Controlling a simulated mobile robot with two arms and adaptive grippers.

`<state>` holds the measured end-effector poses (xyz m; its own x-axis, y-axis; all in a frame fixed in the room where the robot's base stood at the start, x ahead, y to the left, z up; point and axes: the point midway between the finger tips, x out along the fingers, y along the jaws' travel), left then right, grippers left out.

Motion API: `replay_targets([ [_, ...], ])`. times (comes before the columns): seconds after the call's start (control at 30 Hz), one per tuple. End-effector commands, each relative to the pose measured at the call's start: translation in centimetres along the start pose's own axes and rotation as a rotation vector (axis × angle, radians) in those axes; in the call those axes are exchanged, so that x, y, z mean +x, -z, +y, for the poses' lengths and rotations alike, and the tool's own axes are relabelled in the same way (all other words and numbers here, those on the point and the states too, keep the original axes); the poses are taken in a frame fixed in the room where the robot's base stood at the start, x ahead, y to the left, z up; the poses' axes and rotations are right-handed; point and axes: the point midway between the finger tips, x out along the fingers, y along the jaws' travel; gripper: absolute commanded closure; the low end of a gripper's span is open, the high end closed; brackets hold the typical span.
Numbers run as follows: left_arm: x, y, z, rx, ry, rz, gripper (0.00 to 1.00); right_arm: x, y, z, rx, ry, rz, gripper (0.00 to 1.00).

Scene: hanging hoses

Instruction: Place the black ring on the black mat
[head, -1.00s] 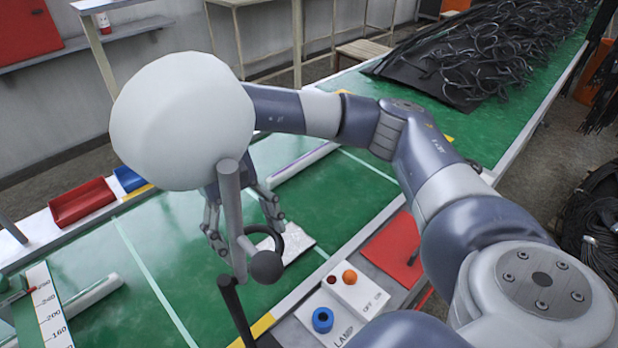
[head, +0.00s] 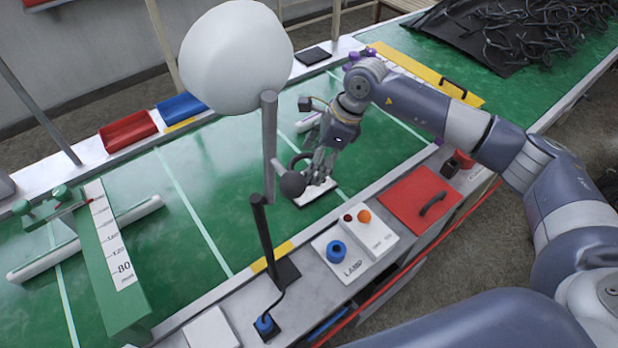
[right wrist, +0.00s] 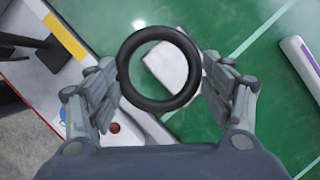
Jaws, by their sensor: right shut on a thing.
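The black ring (right wrist: 158,105) is between the fingers of my right gripper (right wrist: 160,72), which is shut on it across its outer width. In the head view the ring (head: 294,161) and the right gripper (head: 316,164) are over the green table by a white plate (head: 313,193), partly behind the lamp's arm. In the right wrist view the white plate (right wrist: 160,62) shows through the ring; the height between them is hard to tell. The black mat (head: 313,56) is a small dark square on the white ledge at the far side. My left gripper is not in view.
A white-domed lamp (head: 235,55) on a grey pole stands in front of the gripper. A red tray (head: 128,132) and a blue tray (head: 182,107) sit on the far ledge. A yellow board (head: 425,73) lies right of the mat.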

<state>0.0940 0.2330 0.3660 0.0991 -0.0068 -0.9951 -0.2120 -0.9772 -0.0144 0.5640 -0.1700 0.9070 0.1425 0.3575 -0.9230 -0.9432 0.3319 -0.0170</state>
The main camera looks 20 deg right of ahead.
Motion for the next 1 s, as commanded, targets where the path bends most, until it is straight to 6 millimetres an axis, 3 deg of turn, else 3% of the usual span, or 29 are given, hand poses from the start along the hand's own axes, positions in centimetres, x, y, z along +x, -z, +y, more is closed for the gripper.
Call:
replay_targets([
  [0.1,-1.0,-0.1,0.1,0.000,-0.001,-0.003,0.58,0.2,-0.2,-1.6,0.197,0.082,0.004,0.50],
  [0.33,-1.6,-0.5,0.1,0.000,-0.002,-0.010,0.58,0.7,-0.1,-3.4,0.421,0.176,0.010,0.50],
  [0.47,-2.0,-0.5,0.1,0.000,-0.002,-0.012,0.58,1.7,0.5,-3.6,0.461,0.189,0.014,0.50],
  [0.7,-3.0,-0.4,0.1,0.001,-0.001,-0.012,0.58,5.6,2.1,-3.6,0.462,0.191,0.014,0.50],
  [1.0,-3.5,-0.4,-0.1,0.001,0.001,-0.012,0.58,8.3,3.2,-3.5,0.461,0.190,0.014,0.50],
])
